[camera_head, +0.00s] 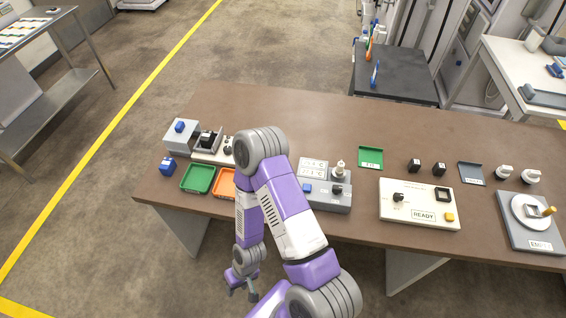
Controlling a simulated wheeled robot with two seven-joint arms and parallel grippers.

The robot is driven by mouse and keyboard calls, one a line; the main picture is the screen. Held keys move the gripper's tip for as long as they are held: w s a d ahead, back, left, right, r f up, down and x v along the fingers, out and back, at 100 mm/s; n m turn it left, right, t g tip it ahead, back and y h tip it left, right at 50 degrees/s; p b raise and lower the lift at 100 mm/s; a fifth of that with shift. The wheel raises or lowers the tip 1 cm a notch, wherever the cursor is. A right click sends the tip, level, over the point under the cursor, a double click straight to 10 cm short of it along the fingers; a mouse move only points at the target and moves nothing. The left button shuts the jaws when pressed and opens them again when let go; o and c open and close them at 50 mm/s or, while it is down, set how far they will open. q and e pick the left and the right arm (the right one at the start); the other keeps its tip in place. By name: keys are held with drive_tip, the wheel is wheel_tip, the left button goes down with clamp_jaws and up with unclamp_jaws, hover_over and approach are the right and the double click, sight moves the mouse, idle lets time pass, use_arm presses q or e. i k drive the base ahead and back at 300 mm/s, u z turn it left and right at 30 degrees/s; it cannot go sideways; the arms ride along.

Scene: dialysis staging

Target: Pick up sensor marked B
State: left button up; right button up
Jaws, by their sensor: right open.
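I cannot read a letter B on anything, so I cannot tell which part is the sensor marked B. Two small black blocks, a left one (414,165) and a right one (439,169), stand side by side on the brown table (300,105), right of its middle. Two white round knob-like parts, (505,171) and its neighbour (531,176), are farther right. My right gripper (241,291) is open and empty, pointing down in front of the table's near edge, well away from these parts. My left gripper is not in view.
A green tray (370,157), a dark tray (471,173), a READY panel (419,210) and a grey turntable unit (530,238) stand on the right half. A grey box (333,198) is mid-table. Green (198,191) and orange trays (224,196) are left. The table's back strip is clear.

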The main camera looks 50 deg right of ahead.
sight(340, 171)
drive_tip(key=u, duration=1.5)
drive_tip(key=k, duration=1.25)
drive_tip(key=z, duration=1.6)
